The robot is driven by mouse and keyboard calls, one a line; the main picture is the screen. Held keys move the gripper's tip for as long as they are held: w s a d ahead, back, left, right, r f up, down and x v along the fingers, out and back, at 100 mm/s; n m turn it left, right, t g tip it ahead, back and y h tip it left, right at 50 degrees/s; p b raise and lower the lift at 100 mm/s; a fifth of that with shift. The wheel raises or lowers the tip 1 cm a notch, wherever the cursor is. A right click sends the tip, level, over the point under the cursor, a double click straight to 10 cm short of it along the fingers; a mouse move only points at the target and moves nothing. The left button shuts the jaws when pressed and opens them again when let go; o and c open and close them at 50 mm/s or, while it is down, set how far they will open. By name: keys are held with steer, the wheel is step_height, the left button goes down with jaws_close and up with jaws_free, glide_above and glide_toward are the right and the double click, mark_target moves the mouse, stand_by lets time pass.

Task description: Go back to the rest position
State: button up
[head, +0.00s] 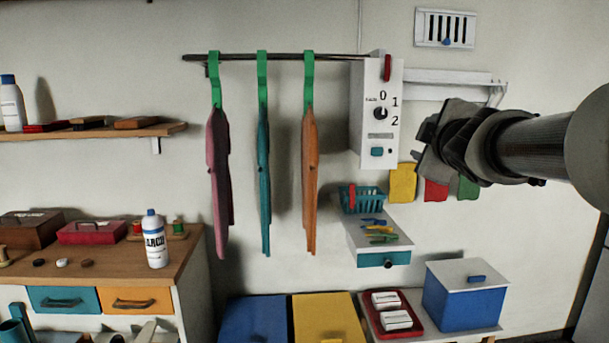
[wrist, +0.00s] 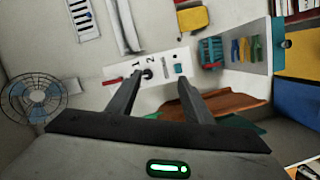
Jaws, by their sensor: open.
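My gripper (wrist: 159,78) is open in the wrist view. Its two dark fingers stand apart with nothing between them. Beyond the fingers is the white control box with a dial, which also shows in the head view (head: 366,145). In the head view my gripper (head: 424,148) is at the end of my dark arm, which reaches in from the right edge. It appears just right of the control box. Its fingers are hard to make out there, and I cannot tell the gap to the box.
A rail (head: 285,57) holds hanging garments (head: 310,180) left of the box. Below are a small shelf with a drawer (head: 384,259), a teal basket (head: 362,200) and a blue bin (head: 463,305). A wooden counter (head: 110,262) stands left. A fan (wrist: 36,98) shows in the wrist view.

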steer(key=s+a+f+m+g+y, duration=0.1)
steer(key=s+a+f+m+g, duration=0.35)
steer(key=s+f, duration=0.5)
steer(key=s+a+f+m+g+y, duration=0.1)
steer(key=s+a+f+m+g, duration=0.3)
steer(key=s+f, duration=0.6)
steer(key=s+a+f+m+g+y, duration=0.1)
steer(key=s+a+f+m+g, duration=0.3)
steer(key=s+f, duration=0.55)
step_height(320, 180, up, 22)
steer(key=t+p, duration=0.1)
steer(key=p, duration=1.9)
steer(key=shift+s+a+r+n, duration=0.2)
steer(key=shift+s+a+n, duration=0.05)
steer(key=shift+a+n, duration=0.15)
